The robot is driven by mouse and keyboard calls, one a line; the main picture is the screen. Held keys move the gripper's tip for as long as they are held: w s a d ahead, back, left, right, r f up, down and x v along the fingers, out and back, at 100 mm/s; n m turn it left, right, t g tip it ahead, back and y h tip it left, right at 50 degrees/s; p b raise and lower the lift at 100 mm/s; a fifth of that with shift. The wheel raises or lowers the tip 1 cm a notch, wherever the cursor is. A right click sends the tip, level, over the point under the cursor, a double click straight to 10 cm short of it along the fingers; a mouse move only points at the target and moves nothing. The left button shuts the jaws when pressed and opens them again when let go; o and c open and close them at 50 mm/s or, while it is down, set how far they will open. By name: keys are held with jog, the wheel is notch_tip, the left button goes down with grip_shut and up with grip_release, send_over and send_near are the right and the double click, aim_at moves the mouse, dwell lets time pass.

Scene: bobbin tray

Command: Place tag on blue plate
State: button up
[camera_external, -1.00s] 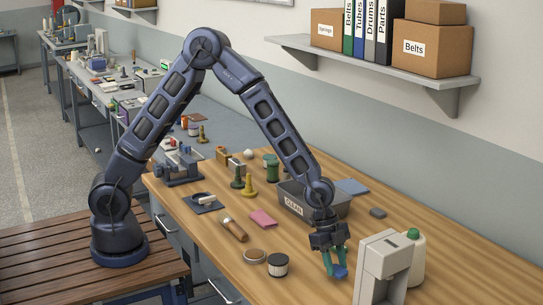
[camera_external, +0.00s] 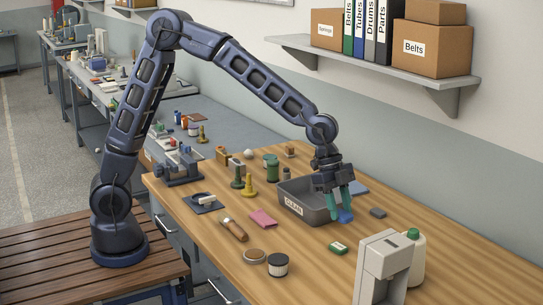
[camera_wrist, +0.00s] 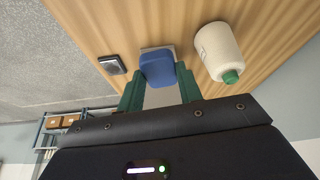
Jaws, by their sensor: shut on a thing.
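My gripper (camera_external: 340,205), with green fingers, is shut on a small blue block (camera_external: 346,216) and holds it beside the right end of the grey bin. The block also shows between the fingertips in the wrist view (camera_wrist: 158,69). I cannot tell whether this block is the tag. A flat blue piece (camera_external: 358,187) lies behind my gripper, partly hidden by it. A dark blue-grey plate (camera_external: 196,208) with a white piece on it lies at the left of the table. A small green piece (camera_external: 338,248) lies in front of my gripper.
The grey bin (camera_external: 300,210) marked CLEAN stands left of my gripper. A grey dispenser (camera_external: 383,268) and a white bottle with a green cap (camera_external: 415,262) stand at the front right.

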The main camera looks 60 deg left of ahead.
jog(key=w+a+n+t, duration=0.2)
jog(key=w+a+n, duration=0.35)
jog(key=w, duration=0.75)
jog(key=w+a+n+t+y, duration=0.1)
jog(key=w+a+n, duration=0.3)
jog(key=w+a, duration=0.65)
jog(key=w+a+r+n+y, duration=0.15)
jog(key=w+a+n, duration=0.4)
jog(key=a, duration=0.85)
jog(key=w+a+n+t+y, duration=0.1)
jog(key=w+a+n+y, duration=0.1)
jog(key=w+a, duration=0.95)
jog(key=f, duration=0.6)
jog(key=s+a+f, duration=0.1)
jog(key=f, duration=1.3)
jog(key=shift+s+a, duration=0.2)
jog(key=shift+f, duration=0.1)
jog(key=o, duration=1)
jog(key=shift+c, duration=0.2)
